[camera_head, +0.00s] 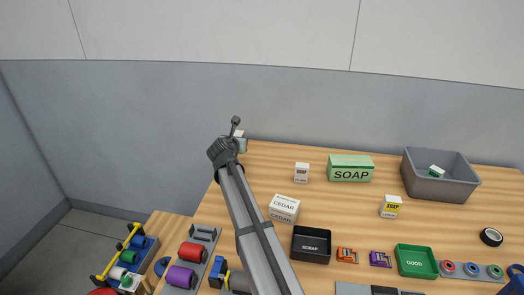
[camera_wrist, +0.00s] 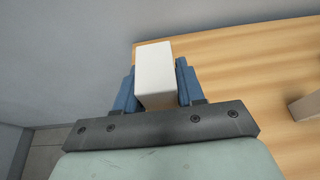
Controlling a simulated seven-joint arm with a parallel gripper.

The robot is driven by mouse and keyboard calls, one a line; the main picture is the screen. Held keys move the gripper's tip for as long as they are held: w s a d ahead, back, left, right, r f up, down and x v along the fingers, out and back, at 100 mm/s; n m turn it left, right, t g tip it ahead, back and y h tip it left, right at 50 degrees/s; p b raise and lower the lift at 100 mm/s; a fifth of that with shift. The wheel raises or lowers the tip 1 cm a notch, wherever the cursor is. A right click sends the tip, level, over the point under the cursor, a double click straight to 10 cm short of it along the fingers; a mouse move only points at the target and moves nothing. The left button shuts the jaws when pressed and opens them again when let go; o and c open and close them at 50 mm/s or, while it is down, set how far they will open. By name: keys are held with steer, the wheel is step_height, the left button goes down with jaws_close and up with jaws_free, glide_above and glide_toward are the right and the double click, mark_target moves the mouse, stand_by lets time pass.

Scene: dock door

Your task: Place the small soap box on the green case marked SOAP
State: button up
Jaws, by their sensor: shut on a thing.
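My gripper (camera_wrist: 155,82) is shut on a plain white box (camera_wrist: 154,66), with one blue finger on each side of it. In the head view my gripper (camera_head: 238,143) is at the table's far left edge, and the held box is mostly hidden; no label on it can be read. The green case marked SOAP (camera_head: 350,174) stands at the back of the table, well to the right of my gripper, with its top bare. A small white box with a yellow SOAP label (camera_head: 390,207) stands in front and right of the case.
A small white box (camera_head: 302,173) stands left of the case. A CEDAR box (camera_head: 284,205), a black SCRAP tray (camera_head: 311,258) and a green GOOD tray (camera_head: 416,274) are nearer. A grey bin (camera_head: 420,183) with a green-and-white box inside stands right.

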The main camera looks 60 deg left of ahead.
steer(key=shift+w+r, duration=0.1)
steer(key=shift+r, duration=0.25)
steer(key=w+d+r+m+t+h, duration=0.15)
steer(key=w+d, duration=0.35)
steer(key=w, duration=0.7)
step_height(320, 180, up, 7)
steer(key=m+t+h, duration=0.2)
steer(key=m+h, duration=0.1)
glide_above(352, 160)
steer(key=shift+g, duration=0.25)
steer(key=shift+a+f, duration=0.15)
steer(key=shift+f, duration=4.95)
steer(key=shift+f, duration=0.1)
steer(key=o, duration=1.1)
